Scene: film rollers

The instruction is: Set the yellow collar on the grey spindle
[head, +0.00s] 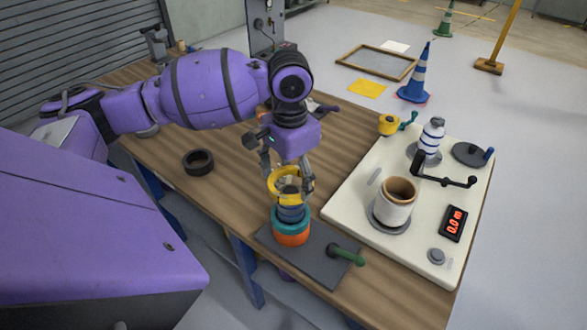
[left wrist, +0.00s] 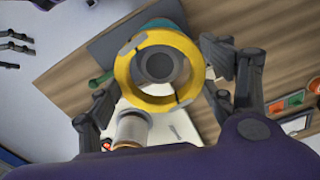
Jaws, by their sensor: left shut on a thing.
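The yellow collar (head: 272,183) is a ring held level by my left gripper (head: 287,178), shut on it; the collar also shows in the left wrist view (left wrist: 124,75). It is over the stack of an orange ring (head: 290,238), a teal ring (head: 290,224) and a blue ring (head: 291,212). The grey spindle (left wrist: 160,65) shows through the collar's opening in the left wrist view, a little off centre. I cannot tell whether the collar touches the stack. Dark finger-like shapes (left wrist: 15,42) at the left wrist view's edge may be my right gripper.
The stack stands on a dark plate (head: 315,262) with a green-handled lever (head: 346,254). A cream panel (head: 345,205) to the right carries a cream roller (head: 396,203), a black crank (head: 447,175) and a red display (head: 454,223). A black ring (head: 198,161) lies on the wooden table (head: 225,185).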

